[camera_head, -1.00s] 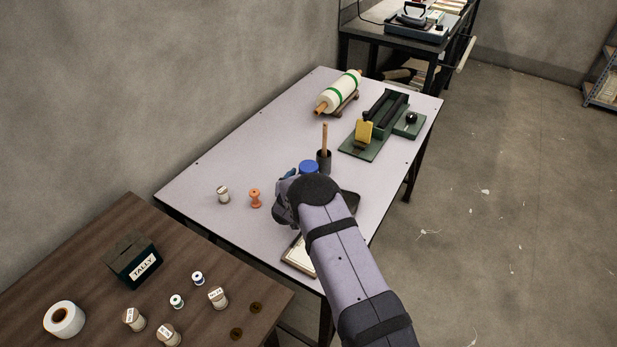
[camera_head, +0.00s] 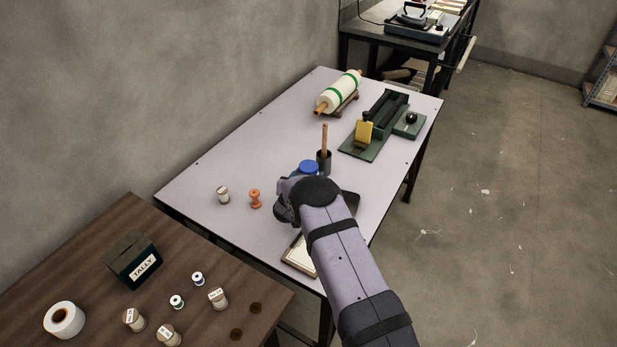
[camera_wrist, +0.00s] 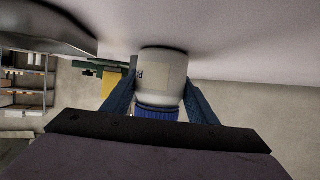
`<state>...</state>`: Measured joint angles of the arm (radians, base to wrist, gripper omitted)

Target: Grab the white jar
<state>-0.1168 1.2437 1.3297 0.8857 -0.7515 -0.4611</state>
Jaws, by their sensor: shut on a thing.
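The white jar (camera_wrist: 165,72) has a blue lid and a pale label, and it appears upside down in the wrist view. Its far end is close against the grey tabletop, with a dark shadow there; I cannot tell whether it touches. My gripper (camera_wrist: 160,88) has one blue finger on each side of the jar and is shut on it, near the lid. In the head view, the jar's blue lid (camera_head: 309,166) shows beyond my gripper (camera_head: 298,183), and the jar's body is mostly hidden by my wrist.
A clipboard (camera_head: 299,256) lies under my arm. A green device (camera_head: 372,140) and a white roll (camera_head: 340,92) sit farther back.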

